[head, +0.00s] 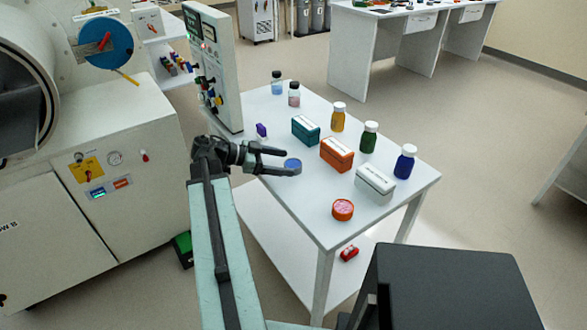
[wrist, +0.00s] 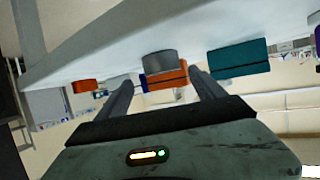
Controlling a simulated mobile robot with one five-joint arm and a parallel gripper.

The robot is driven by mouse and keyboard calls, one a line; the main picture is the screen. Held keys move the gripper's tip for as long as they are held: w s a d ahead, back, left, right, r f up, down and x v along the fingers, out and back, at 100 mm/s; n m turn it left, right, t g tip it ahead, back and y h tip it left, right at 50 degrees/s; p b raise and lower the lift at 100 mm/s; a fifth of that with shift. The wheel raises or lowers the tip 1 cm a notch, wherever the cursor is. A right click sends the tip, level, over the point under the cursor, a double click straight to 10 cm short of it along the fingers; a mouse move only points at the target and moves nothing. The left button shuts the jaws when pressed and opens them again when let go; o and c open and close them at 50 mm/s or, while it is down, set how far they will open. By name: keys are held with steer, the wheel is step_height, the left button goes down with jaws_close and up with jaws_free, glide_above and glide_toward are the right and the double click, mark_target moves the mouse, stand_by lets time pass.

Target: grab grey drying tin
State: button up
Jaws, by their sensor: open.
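The grey drying tin (head: 292,164) is a low round tin with a blue top on the white table, partly hidden by my gripper in the head view. In the wrist view it is a grey cylinder (wrist: 159,62), and the picture is upside down. My gripper (head: 290,161) is open and level above the left side of the table, its fingertips at the tin in the head view. In the wrist view the tin lies ahead, between the lines of the two fingers (wrist: 161,77). I cannot tell whether the fingers touch it.
An orange box (head: 337,154) stands beyond the tin, with a teal box (head: 305,130) and a whitish box (head: 375,184) beside it. An orange tin (head: 343,210) sits near the front edge. Several bottles line the far side. A control panel (head: 212,70) stands at the table's left.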

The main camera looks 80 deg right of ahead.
mark_target(293, 163)
steer(key=x, duration=0.2)
steer(key=b+x, duration=0.1)
steer(key=x, duration=0.1)
steer(key=shift+s+d+f, duration=0.1)
steer(key=shift+d+f, duration=0.15)
steer(key=shift+d, duration=0.05)
steer(key=c, duration=1.5)
step_height(293, 163, up, 10)
steer(key=p, duration=1)
steer(key=shift+r, duration=0.2)
